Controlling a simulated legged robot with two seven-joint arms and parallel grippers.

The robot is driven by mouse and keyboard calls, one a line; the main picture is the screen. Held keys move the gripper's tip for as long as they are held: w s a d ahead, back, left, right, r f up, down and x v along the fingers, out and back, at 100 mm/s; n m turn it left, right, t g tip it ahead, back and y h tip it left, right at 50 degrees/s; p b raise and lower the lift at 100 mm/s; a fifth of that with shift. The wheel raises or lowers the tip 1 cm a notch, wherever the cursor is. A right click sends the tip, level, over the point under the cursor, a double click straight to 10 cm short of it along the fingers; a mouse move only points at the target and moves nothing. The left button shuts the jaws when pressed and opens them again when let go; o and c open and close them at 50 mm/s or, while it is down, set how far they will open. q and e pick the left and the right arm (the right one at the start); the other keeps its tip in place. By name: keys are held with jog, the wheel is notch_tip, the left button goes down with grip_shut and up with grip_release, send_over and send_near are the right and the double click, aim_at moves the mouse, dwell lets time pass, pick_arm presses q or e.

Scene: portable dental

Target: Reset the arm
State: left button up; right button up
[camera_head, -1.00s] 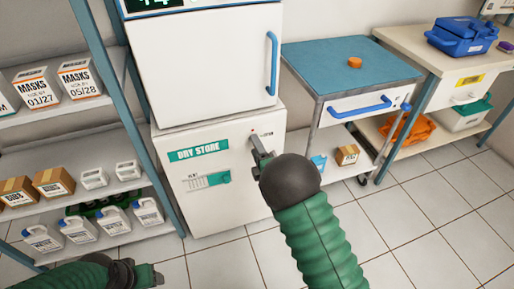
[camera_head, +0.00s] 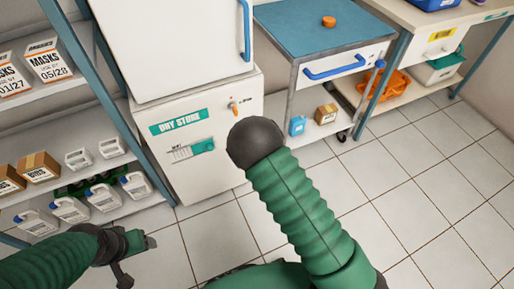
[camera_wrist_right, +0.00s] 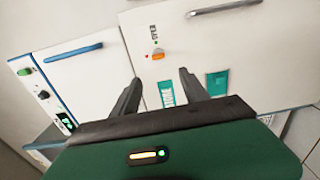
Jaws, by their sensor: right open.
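My right arm (camera_head: 305,215) reaches up from the bottom of the head view and ends in a dark round wrist, which hides its gripper there. In the right wrist view my right gripper (camera_wrist_right: 159,78) is open and empty. Its fingers point toward the white Dry Store cabinet (camera_wrist_right: 225,50), and a gap to the front is not clear. An orange piece (camera_wrist_right: 157,55) on that front shows above and between the fingertips; it also shows in the head view (camera_head: 234,109). My left gripper (camera_head: 133,257) hangs at the lower left over the floor, its jaw opening unclear.
A shelf rack (camera_head: 85,75) with mask boxes, cartons and white jugs stands at the left. A blue-topped trolley (camera_head: 290,30) with an orange puck (camera_head: 329,22) stands right of the cabinet. The tiled floor (camera_head: 420,180) at the right is clear.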

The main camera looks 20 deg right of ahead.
jog(key=shift+s, duration=0.5)
jog(key=shift+w+d, duration=0.1)
notch_tip(320, 180, down, 4)
jog(key=s+d+m+g+h, duration=0.1)
jog(key=m+g, duration=0.7)
jog(key=m, duration=0.4)
jog(key=s+a+r+m+g, duration=0.1)
jog(key=s+r+m+g, duration=0.2)
jog(key=s+m+g, duration=0.7)
jog(key=s+r+n+t+p, duration=0.1)
jog(key=s+r+p, duration=0.1)
jog(key=r+p, duration=1.2)
jog(key=s+r+n+t+p, duration=0.1)
jog(key=r+n+p, duration=0.1)
jog(key=r+p, duration=1.2)
jog(key=shift+s+r+t+p, duration=0.3)
jog(key=shift+s+r+p, duration=0.05)
jog(key=shift+p, duration=0.15)
jog(key=shift+a+r, duration=0.1)
